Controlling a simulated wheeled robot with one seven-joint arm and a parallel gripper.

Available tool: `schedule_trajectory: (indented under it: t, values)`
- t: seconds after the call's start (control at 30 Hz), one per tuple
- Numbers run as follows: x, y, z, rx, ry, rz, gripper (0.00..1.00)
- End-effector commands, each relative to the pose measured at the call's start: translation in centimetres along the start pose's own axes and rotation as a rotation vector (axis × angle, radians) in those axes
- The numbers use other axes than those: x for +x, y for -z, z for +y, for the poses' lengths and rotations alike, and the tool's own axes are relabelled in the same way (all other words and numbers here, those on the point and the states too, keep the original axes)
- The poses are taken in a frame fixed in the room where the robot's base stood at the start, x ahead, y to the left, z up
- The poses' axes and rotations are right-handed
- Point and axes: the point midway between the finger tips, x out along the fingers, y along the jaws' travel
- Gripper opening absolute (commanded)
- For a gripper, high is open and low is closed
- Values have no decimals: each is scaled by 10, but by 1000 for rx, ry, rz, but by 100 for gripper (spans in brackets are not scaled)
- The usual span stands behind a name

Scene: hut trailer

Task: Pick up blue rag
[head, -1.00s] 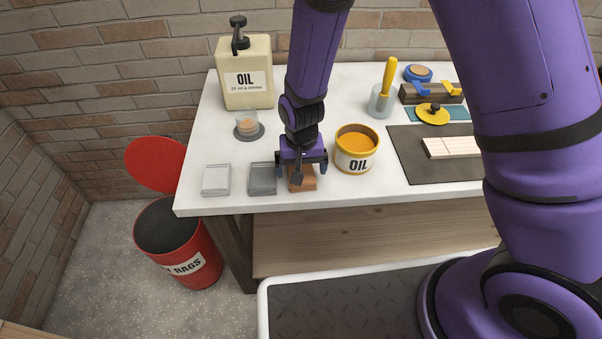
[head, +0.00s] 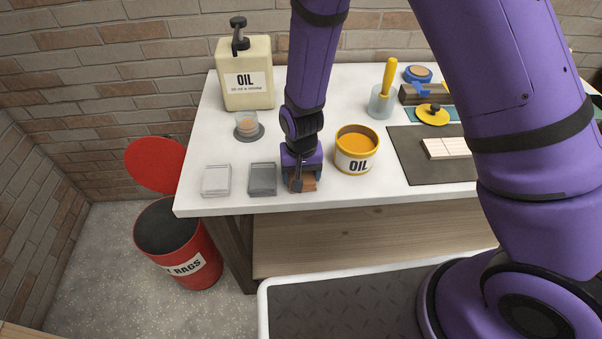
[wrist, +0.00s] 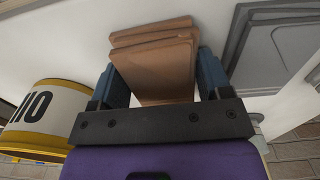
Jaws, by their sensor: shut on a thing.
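I see no blue rag in either view. A dark grey folded piece (head: 262,179) and a light grey one (head: 216,180) lie left of my gripper.
An open yellow oil tin (head: 357,150) stands close right of my gripper. A dark mat (head: 420,168) lies right. A red rag bin (head: 190,255) stands open on the floor.

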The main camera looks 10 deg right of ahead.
Motion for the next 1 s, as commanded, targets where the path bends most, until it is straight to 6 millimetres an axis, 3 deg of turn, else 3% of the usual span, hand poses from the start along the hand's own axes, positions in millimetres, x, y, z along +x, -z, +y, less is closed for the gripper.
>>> schedule_trajectory:
  t: [0.27,0.47,0.8,1.0]
  values:
    - [-13,0,-1,-1,1,2,49]
    - [-38,0,-1,-1,1,3,49]
    - [-43,-80,-28,-6,-1,-1,49]
    - [-47,-118,-42,-4,-1,-1,49]
